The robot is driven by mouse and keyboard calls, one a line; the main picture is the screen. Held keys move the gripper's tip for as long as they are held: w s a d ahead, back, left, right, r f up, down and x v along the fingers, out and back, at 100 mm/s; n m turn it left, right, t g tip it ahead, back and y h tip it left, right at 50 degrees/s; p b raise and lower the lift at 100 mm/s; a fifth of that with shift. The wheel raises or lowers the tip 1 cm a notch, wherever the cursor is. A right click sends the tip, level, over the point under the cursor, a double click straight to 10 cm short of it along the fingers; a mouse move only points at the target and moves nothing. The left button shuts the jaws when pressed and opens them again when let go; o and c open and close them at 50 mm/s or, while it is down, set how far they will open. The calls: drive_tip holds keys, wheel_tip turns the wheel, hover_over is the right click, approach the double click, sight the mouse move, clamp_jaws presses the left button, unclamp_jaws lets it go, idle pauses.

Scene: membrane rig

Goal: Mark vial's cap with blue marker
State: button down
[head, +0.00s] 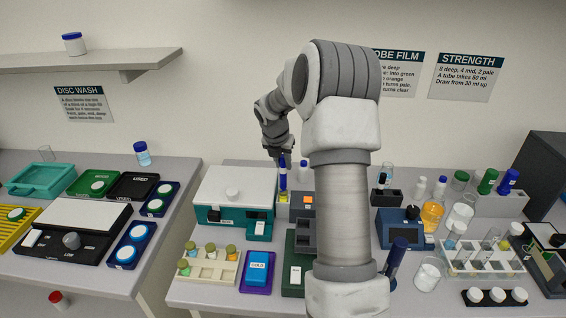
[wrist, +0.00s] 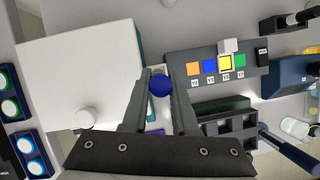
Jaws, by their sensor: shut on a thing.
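My gripper (head: 281,155) is shut on a blue marker (head: 283,177), which hangs upright beside the right end of a white-topped teal machine. In the wrist view the fingers (wrist: 160,76) close around the marker's round blue end (wrist: 160,86). Several vials with olive-green caps stand in a pale rack (head: 207,268) at the front left of the bench, apart from the gripper. I cannot tell which vial is the task's. The marker's lower tip is hard to make out.
The teal machine (head: 236,187) lies left of the marker. A grey panel with coloured squares (wrist: 215,78) is to its right. A dark slotted rack (wrist: 222,122) and a purple-edged blue tray (head: 258,270) lie in front. Bottles and tubes crowd the right side.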

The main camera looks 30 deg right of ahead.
wheel_tip(320, 180, up, 7)
drive_tip(key=p, duration=0.6)
drive_tip(key=shift+f, duration=0.3)
